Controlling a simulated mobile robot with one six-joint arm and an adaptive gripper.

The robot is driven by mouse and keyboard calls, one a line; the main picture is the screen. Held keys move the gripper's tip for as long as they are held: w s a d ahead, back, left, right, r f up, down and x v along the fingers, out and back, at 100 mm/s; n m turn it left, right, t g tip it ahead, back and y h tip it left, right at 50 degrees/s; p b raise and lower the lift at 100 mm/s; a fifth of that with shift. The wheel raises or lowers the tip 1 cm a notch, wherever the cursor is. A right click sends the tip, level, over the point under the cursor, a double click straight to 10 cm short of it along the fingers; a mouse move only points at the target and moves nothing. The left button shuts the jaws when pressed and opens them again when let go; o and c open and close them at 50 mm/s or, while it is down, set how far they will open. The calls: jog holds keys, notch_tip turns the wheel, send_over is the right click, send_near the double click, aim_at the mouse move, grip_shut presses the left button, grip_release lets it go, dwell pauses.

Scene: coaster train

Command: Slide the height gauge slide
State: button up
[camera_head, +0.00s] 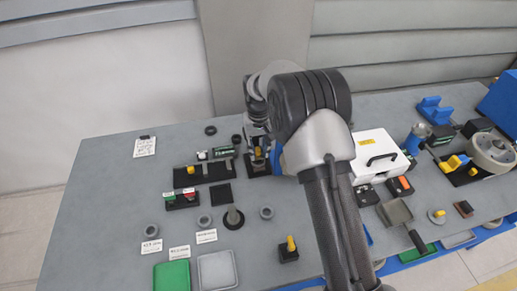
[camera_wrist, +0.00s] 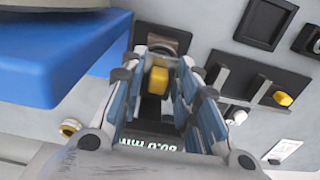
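The height gauge slide shows in the wrist view as a yellow knob (camera_wrist: 158,80) on a dark body. A dark display (camera_wrist: 158,142) beside it shows green digits that look like 80.0 mm, upside down. My gripper (camera_wrist: 157,76) has one finger on each side of the yellow knob. Gaps seem to show between the knob and the fingers, so it looks open around it; contact is not clear. In the head view, the yellow knob (camera_head: 258,152) shows beside my wrist, and my arm hides much of the gauge.
A blue block (camera_wrist: 70,55) stands close to my gripper in the wrist view. In the head view, a white case (camera_head: 350,160) stands right of my arm. A dark rail fixture (camera_head: 205,171) lies to the left. The table's far left is mostly clear.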

aim_at(258, 151)
jog(key=shift+o, duration=0.4)
jog(key=shift+f, duration=0.1)
notch_tip(258, 151, up, 12)
dwell(0.3)
dwell(0.3)
jog(key=s+d+r+m+t+b, duration=0.1)
jog(key=s+d+r, duration=0.3)
jog(key=s+r, duration=0.3)
jog(key=s+d+r+t, duration=0.1)
jog(key=s+d+r, duration=0.3)
jog(key=s+r, duration=0.35)
jog(key=s+d+f+t, duration=0.1)
jog(key=s+d+f, duration=0.1)
jog(key=s, duration=0.9)
jog(key=s+d+f+m+t+b, duration=0.1)
jog(key=s+d+f, duration=0.1)
jog(key=s, duration=0.9)
jog(key=shift+s+d+t, duration=0.25)
jog(key=shift+s+t, duration=0.05)
